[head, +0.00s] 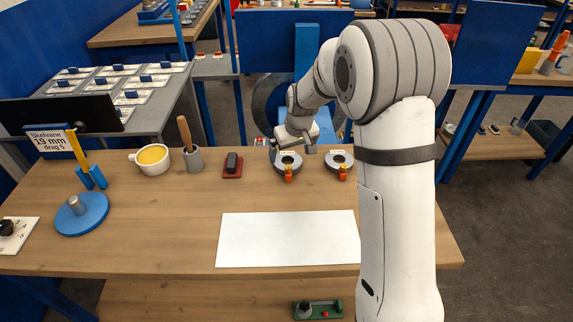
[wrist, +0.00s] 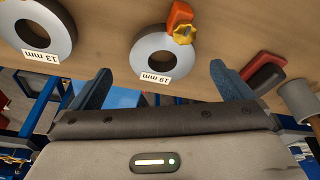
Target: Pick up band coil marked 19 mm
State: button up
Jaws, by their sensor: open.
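The band coil marked 19 mm (wrist: 143,50) is a flat grey ring with a dark centre hole, a white label and an orange clip with a yellow knob. It lies flat on the wooden bench, and in the head view it is the left ring (head: 279,166) of two. My gripper (head: 292,147) is just behind and above it in the head view. In the wrist view my gripper (wrist: 160,72) is open and empty, its two blue fingers apart with the coil's label edge between them. The coil's label is too small to read in the head view.
A similar coil marked 13 mm (wrist: 64,28) lies beside it, to its right in the head view (head: 330,163). A red block with a dark top (head: 232,172) is on the left. A white sheet (head: 288,240) lies in front. A sign (head: 50,142) reads 19 mm.

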aim_at(290, 160)
jog(key=x, duration=0.4)
jog(key=shift+s+f+p, duration=0.15)
jog(key=shift+f+p, duration=0.2)
jog(key=c, duration=1.3)
jog(key=shift+o, duration=0.2)
jog(key=shift+r, duration=0.1)
